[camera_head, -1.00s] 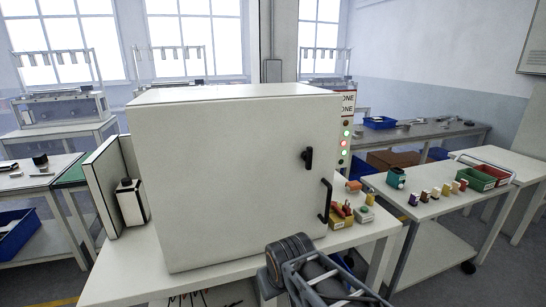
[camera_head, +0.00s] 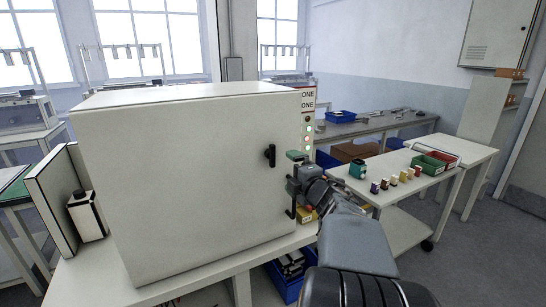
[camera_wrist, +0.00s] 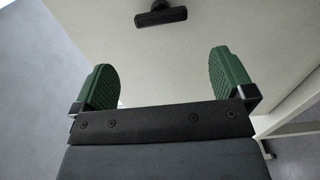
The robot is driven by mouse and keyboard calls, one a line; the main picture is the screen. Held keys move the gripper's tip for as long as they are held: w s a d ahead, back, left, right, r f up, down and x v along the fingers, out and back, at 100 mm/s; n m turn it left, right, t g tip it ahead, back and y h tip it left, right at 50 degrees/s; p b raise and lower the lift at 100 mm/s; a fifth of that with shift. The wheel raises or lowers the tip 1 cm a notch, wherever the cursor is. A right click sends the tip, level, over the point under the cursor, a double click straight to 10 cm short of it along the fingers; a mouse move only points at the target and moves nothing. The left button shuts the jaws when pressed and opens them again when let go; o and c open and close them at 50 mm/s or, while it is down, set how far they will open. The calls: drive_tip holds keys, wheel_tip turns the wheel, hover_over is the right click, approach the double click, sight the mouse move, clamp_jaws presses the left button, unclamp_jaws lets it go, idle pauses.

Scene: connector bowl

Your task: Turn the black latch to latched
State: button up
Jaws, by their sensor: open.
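The black latch (camera_head: 270,156) is on the right part of the white cabinet door (camera_head: 180,180), its lever upright in the head view. In the wrist view the latch (camera_wrist: 161,16) shows at the top, ahead of and between the fingers. My gripper (camera_head: 293,170) is just right of and slightly below the latch in the head view. Its green-padded fingers (camera_wrist: 168,80) are wide apart with nothing between them. The gripper and latch are apart. The black door handle (camera_head: 290,200) below is partly hidden by my gripper. The door looks closed.
A side table (camera_head: 400,208) at the right holds small coloured parts, a green bin (camera_head: 427,163) and a red bin (camera_head: 440,157). A signal panel (camera_head: 308,128) stands behind the cabinet's right edge. A blue bin (camera_head: 285,277) is below the bench.

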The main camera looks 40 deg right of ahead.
sight(274, 157)
drive_tip(key=w, duration=0.4)
drive_tip(key=w+d+p, duration=0.1)
drive_tip(key=w, duration=0.3)
drive_tip(key=w+p, duration=0.1)
drive_tip(key=w, duration=0.3)
drive_tip(key=shift+w+d, duration=0.25)
drive_tip(key=shift+d, duration=0.1)
drive_tip(key=c, duration=0.7)
